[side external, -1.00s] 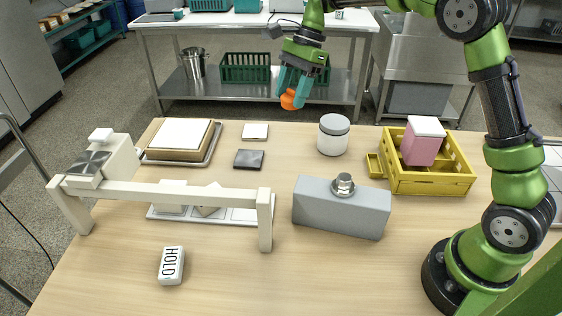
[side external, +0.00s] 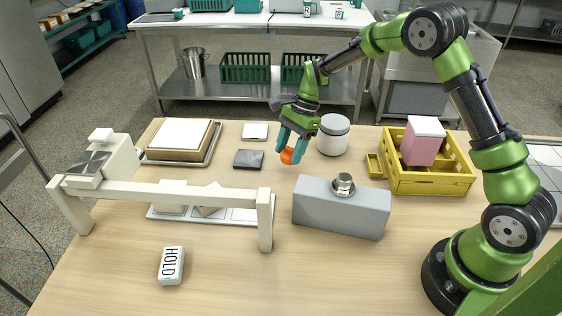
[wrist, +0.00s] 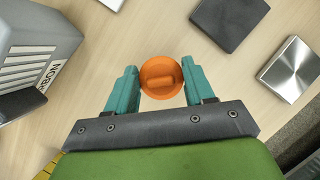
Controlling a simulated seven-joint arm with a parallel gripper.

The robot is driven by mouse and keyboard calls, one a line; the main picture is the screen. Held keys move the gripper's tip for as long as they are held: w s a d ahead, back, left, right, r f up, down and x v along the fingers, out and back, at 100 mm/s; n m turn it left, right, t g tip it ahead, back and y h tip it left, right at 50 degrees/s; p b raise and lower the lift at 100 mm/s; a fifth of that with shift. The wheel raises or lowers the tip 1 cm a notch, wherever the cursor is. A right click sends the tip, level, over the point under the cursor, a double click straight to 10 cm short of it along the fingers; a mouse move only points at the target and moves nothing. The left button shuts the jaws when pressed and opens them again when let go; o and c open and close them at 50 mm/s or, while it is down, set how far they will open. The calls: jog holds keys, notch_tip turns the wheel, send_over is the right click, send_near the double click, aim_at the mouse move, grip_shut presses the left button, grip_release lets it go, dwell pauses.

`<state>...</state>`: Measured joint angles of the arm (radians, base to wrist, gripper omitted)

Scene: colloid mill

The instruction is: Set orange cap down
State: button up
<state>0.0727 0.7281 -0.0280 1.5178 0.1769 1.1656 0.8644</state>
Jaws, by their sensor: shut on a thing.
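The orange cap (side external: 287,156) is held between the teal fingertips of my gripper (side external: 293,148). In the wrist view the round orange cap (wrist: 161,77) shows a raised ridge across its top, and both fingers of my gripper (wrist: 162,88) touch its sides. In the side view the cap is over the table (side external: 330,270), behind the grey block and right of the dark square plate. It looks a little above the surface, but I cannot tell the exact gap.
A grey block with a metal knob (side external: 342,215) stands in front of the cap. A white jar with a grey lid (side external: 333,137) stands close at right. A dark plate (side external: 249,159) and a silver plate (side external: 255,132) lie at left. A yellow crate (side external: 430,183) holds a pink box (side external: 422,146).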

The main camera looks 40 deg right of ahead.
aim_at(290, 158)
jog(key=shift+f, duration=1.55)
jog(key=shift+f, duration=0.15)
jog(key=o, duration=1)
